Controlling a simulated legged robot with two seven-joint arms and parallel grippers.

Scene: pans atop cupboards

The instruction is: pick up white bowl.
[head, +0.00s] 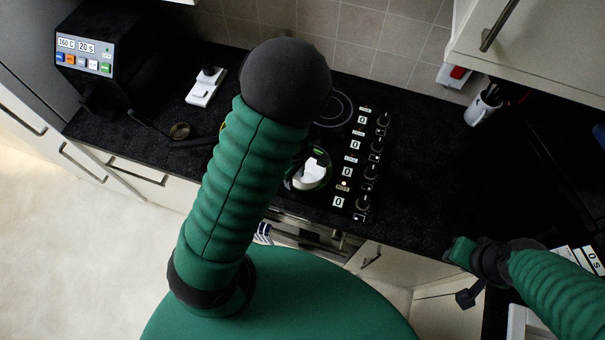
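My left arm rises through the middle of the head view in a green sleeve with a black rounded elbow. It hides much of the counter and hob behind it. A rounded white patch with a dark surround (312,172) shows just right of this arm, on the hob; I cannot tell whether it is the white bowl. A dark, jointed shape (180,131) lies left of the arm over the counter; I cannot make out clear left fingertips. My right gripper (465,274) comes in at the lower right, near the counter's front edge. Its two fingers look apart, with nothing between them.
The black hob (365,150) has a column of knobs and displays. A dark appliance (110,50) stands at the back left. A white device (206,86) lies behind the arm. A white cup (482,106) stands at the right, below a wall cupboard (540,45). The counter around (415,190) is clear.

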